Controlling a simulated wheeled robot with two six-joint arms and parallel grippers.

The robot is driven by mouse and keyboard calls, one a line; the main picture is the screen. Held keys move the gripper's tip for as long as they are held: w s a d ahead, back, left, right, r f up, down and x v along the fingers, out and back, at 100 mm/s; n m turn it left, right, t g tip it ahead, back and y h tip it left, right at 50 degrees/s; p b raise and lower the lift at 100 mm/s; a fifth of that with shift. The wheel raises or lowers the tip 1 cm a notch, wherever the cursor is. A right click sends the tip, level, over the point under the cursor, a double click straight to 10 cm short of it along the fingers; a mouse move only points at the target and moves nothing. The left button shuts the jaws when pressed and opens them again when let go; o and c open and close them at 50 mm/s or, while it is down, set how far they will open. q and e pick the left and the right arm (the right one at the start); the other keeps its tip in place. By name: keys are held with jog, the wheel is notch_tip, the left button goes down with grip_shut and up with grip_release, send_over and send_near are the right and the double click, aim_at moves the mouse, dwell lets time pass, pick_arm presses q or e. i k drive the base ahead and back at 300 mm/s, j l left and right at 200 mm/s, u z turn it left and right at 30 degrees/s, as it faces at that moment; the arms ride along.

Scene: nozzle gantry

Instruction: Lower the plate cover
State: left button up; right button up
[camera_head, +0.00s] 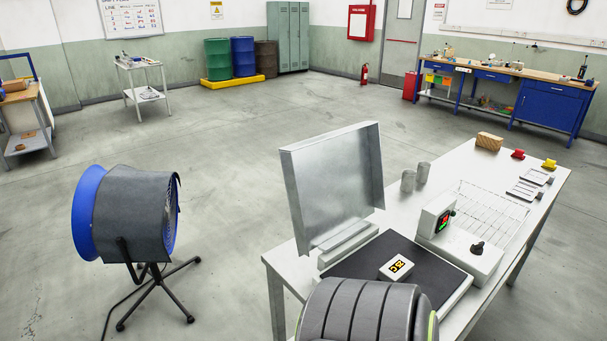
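The plate cover (340,188) is a grey sheet-metal lid. It stands raised, nearly upright, along the left side of the hot plate on the white table. The hot plate (432,276) has a dark flat top, uncovered. A small white block (397,267) with a black and yellow marking rests on the dark top. A control box (437,216) with a lit display and a black knob (477,247) sit at the plate's right side. A grey ribbed rounded form at the bottom edge hides the plate's near corner. Neither of my grippers shows.
Two grey cylinders (408,181) stand behind the plate, near the cover. A wire rack (490,212), a wooden block (489,141), and red and yellow pieces (549,164) lie farther along the table (460,164). A blue drum fan (90,213) stands on the floor at left.

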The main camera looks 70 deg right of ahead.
aim_at(334, 181)
jog(key=i+z, duration=0.25)
jog(key=i, duration=0.15)
jog(key=i+z, duration=0.6)
jog(key=z, duration=0.15)
jog(key=i+z, duration=0.45)
jog(key=i+j+z, duration=0.2)
jog(key=z, duration=0.25)
jog(key=i+j+z, duration=0.25)
jog(key=z, duration=0.25)
jog(key=i+j+z, duration=0.15)
jog(key=z, duration=0.3)
jog(key=i+j+z, duration=0.2)
jog(key=z, duration=0.3)
jog(key=i+j+z, duration=0.1)
jog(key=j+z, duration=0.15)
jog(key=z, duration=0.2)
jog(key=j+z, duration=0.3)
jog(key=z, duration=0.2)
jog(key=i+j+z, duration=0.15)
jog(key=j+z, duration=0.25)
jog(key=i+j+z, duration=0.1)
jog(key=j+z, duration=0.25)
